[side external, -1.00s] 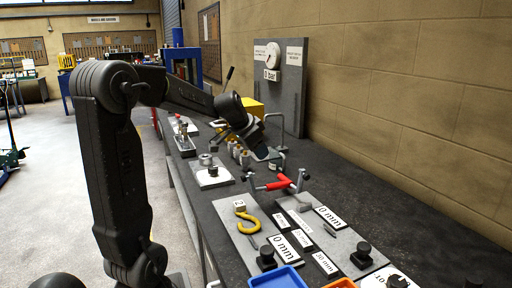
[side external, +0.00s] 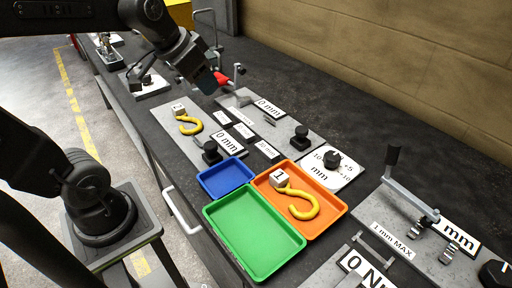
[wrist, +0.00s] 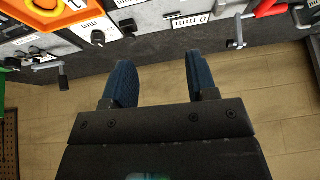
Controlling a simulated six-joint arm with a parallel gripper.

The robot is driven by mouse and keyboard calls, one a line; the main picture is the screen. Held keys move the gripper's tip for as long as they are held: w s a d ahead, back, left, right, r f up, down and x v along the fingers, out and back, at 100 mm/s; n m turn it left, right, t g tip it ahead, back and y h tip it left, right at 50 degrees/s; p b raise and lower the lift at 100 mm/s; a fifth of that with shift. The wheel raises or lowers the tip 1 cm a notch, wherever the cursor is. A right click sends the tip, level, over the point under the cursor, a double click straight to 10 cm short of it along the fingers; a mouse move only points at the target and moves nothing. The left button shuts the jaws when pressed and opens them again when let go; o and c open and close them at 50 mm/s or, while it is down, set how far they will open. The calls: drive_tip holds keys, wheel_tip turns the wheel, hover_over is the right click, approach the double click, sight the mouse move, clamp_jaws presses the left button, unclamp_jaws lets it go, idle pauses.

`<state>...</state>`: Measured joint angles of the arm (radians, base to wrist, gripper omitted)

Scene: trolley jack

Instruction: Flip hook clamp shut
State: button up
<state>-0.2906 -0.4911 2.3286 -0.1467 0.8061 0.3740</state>
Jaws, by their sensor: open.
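A red-handled clamp (side external: 222,79) with metal posts stands on the bench near a grey plate, partly hidden by my gripper in the side view. Its red part (wrist: 270,8) seems to show at the top right edge of the wrist view. I cannot tell for sure whether it is the hook clamp, or how far it is closed. My gripper (side external: 207,84) hangs above the bench just beside the red handle in the side view. In the wrist view my gripper (wrist: 160,68) has its two blue fingers spread, with nothing between them.
Yellow hooks lie on a plate (side external: 205,150) and in an orange tray (side external: 330,222). Blue (side external: 225,192) and green (side external: 208,212) trays sit at the front. A lever fixture (side external: 405,208) stands at right. The wall lies behind; bare dark bench runs along it.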

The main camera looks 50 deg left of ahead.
drive_tip(key=s+d+f, duration=0.2)
drive_tip(key=s+d, duration=0.4)
drive_tip(key=s, duration=0.2)
drive_tip(key=w+a+r+g+y, duration=0.1)
drive_tip(key=w+a+r, duration=0.1)
drive_tip(key=w+a, duration=0.45)
drive_tip(key=w+a+r+g, duration=0.2)
drive_tip(key=w+a+r, duration=0.15)
drive_tip(key=w, duration=0.55)
drive_tip(key=w+a+f+g, duration=0.1)
drive_tip(key=w+a+f, duration=0.3)
drive_tip(key=a, duration=0.5)
drive_tip(key=w+a+f+g, duration=0.2)
drive_tip(key=w+a, duration=0.3)
drive_tip(key=a, duration=0.4)
drive_tip(key=shift+y, duration=0.4)
drive_tip(key=f, duration=0.4)
drive_tip(key=a+f, duration=0.1)
drive_tip(key=f, duration=0.4)
drive_tip(key=a+f, duration=0.1)
drive_tip(key=f, duration=0.3)
drive_tip(key=shift+w+a+f, duration=0.15)
drive_tip(key=shift+f, duration=0.2)
clamp_jaws()
